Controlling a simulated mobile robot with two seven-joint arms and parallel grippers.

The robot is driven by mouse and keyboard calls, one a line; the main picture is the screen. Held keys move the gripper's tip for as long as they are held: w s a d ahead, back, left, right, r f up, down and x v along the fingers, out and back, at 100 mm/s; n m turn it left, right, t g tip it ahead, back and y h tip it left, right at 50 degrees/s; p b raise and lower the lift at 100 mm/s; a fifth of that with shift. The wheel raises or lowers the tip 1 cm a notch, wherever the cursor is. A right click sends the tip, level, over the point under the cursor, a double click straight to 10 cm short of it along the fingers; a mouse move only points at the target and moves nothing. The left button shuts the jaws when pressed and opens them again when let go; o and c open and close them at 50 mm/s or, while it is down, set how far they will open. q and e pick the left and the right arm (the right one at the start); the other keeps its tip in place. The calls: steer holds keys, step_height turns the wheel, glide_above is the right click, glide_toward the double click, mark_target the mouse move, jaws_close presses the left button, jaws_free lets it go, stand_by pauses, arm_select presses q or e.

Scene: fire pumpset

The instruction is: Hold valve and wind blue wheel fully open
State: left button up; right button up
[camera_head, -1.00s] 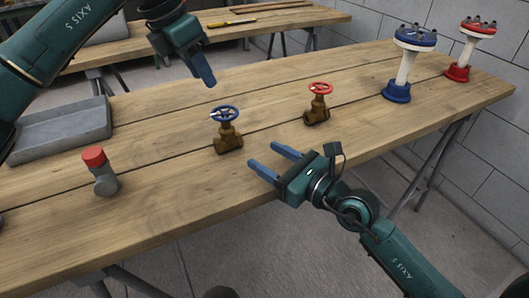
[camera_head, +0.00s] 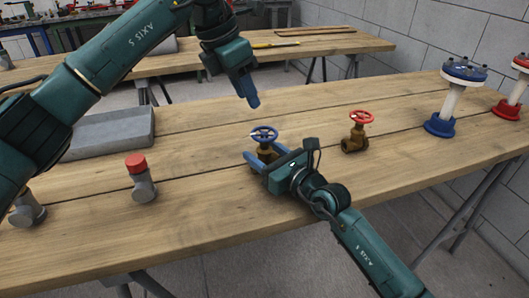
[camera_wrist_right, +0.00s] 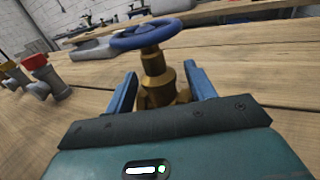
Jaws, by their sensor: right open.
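The brass valve (camera_head: 264,148) stands upright on the wooden table, with its blue wheel (camera_head: 264,134) on top. In the right wrist view the blue wheel (camera_wrist_right: 146,35) is above the brass body (camera_wrist_right: 157,78). My right gripper (camera_head: 262,156) is open at table height, with one blue finger on each side of the brass body. In its wrist view a gap shows beside the body at the left finger; contact at the right finger is unclear. My left gripper (camera_head: 252,101) hangs above and behind the blue wheel, pointing down, apart from it. Its fingers overlap, so its opening is unclear.
A second brass valve with a red wheel (camera_head: 361,118) stands to the right. Blue (camera_head: 440,124) and red (camera_head: 508,109) stands are at the far right. A red-capped grey fitting (camera_head: 143,185) and a grey tray (camera_head: 110,138) are at the left.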

steer(key=shift+c, duration=0.3)
jaws_close()
stand_by(0.4)
stand_by(0.3)
